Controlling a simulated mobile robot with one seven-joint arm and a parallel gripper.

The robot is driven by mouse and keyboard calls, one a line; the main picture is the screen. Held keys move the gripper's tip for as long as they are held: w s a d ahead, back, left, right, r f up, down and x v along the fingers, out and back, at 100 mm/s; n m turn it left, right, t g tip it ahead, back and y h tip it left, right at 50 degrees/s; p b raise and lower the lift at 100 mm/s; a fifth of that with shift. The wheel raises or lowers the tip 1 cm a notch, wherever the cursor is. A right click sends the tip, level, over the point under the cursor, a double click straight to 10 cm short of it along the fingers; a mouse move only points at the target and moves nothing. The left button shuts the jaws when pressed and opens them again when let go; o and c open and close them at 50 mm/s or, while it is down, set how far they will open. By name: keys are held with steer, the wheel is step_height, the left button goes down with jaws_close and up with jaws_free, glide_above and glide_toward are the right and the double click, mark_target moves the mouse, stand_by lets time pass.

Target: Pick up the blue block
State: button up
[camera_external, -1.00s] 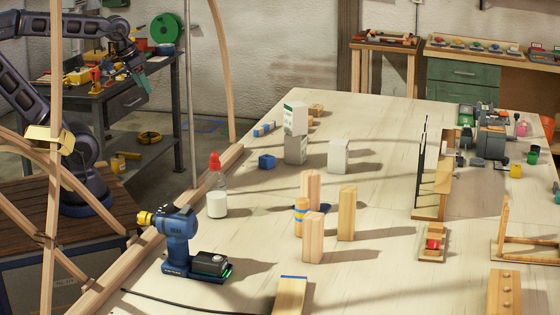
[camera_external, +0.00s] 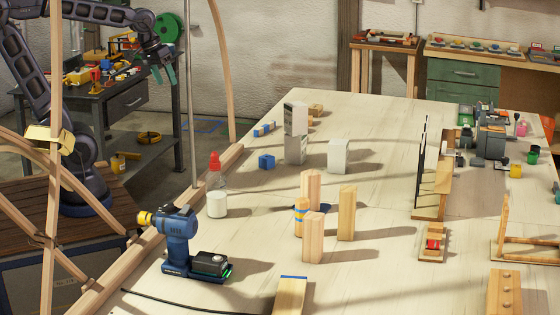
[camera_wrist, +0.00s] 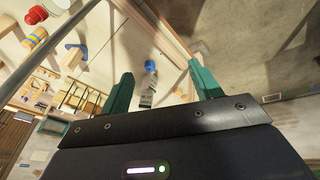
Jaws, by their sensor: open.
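A blue block (camera_external: 267,161), a small cube, sits on the pale table near its far left edge, left of a stack of pale grey blocks (camera_external: 295,148). In the wrist view a blue shape (camera_wrist: 150,66), probably this block, shows between the fingers, farther off. My gripper (camera_external: 163,76) has teal fingers spread apart and hangs in the air left of the table's edge, pointing down. It is well apart from the block. In the wrist view my gripper (camera_wrist: 160,72) is open with nothing between the fingers.
A wooden lath frame (camera_external: 222,70) and a thin metal pole (camera_external: 191,100) stand between my gripper and the table. A red-capped bottle (camera_external: 217,195), a blue drill (camera_external: 178,240) and upright wooden blocks (camera_external: 347,212) stand nearer. A dark workbench (camera_external: 125,108) is behind.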

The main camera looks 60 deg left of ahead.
steer(key=w+d+f+n+g, duration=0.15)
steer(key=w+d+n, duration=0.3)
steer(key=w, duration=0.65)
steer(key=n+g, duration=0.3)
steer(key=n, duration=1.1)
glide_above(267, 157)
step_height(267, 157, down, 19)
steer(key=shift+w+d+f+t+y, duration=0.2)
steer(key=shift+w+f+y, duration=0.25)
steer(key=shift+f, duration=0.3)
step_height(267, 157, down, 5)
steer(key=shift+a, duration=0.1)
steer(key=shift+s+a+f, duration=0.15)
steer(key=shift+f, duration=1.2)
steer(key=shift+s+a+f, duration=0.1)
steer(key=shift+s+f, duration=0.05)
steer(key=shift+f, duration=1.15)
steer(key=c, duration=1.1)
